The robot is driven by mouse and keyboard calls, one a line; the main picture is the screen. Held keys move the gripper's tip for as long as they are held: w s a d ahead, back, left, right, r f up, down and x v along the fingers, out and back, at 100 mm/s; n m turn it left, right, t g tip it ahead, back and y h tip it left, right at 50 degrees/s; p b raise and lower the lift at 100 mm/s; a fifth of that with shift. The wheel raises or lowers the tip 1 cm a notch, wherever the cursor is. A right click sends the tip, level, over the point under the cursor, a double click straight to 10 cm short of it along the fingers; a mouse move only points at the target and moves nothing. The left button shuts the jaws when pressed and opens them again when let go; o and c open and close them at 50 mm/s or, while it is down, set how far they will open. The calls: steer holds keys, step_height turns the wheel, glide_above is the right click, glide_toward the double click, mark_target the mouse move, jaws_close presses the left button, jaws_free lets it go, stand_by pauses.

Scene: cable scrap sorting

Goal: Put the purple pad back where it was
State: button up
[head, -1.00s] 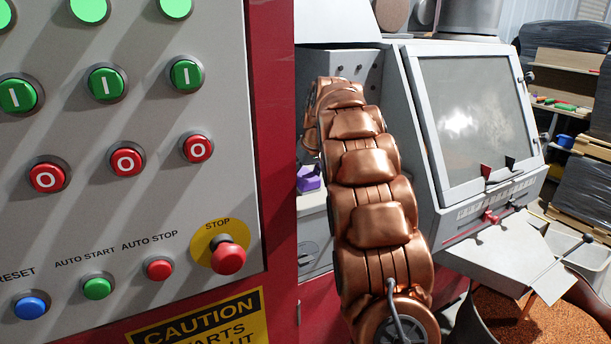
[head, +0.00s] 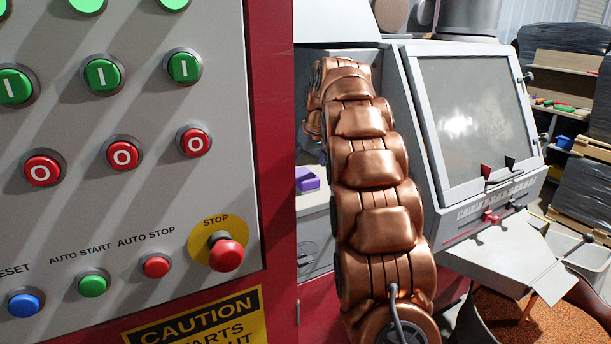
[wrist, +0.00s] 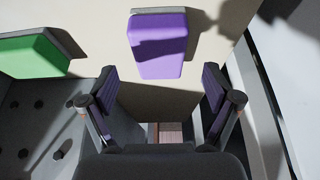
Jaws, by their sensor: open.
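The purple pad (wrist: 158,48) lies on a pale surface in the wrist view, ahead of my gripper and close to the line between its fingers. A grey edge shows along the pad's far end. My gripper (wrist: 160,90) is open, with its two dark fingers spread wide and nothing between them. The pad appears apart from both fingertips. In the head view a purple thing (head: 307,179) shows at the left of my copper-coloured arm, on a light ledge of the machine. My gripper is hidden behind the arm there.
A green pad (wrist: 33,54) lies at the left in the wrist view, beside a dark panel with holes (wrist: 40,120). A grey wall or frame (wrist: 262,100) rises at the right. In the head view, a control panel (head: 130,210) with buttons stands close at the left.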

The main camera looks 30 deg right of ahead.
steer(key=v, duration=0.7)
steer(key=shift+r+b, duration=0.2)
steer(key=shift+b, duration=0.2)
stand_by(0.3)
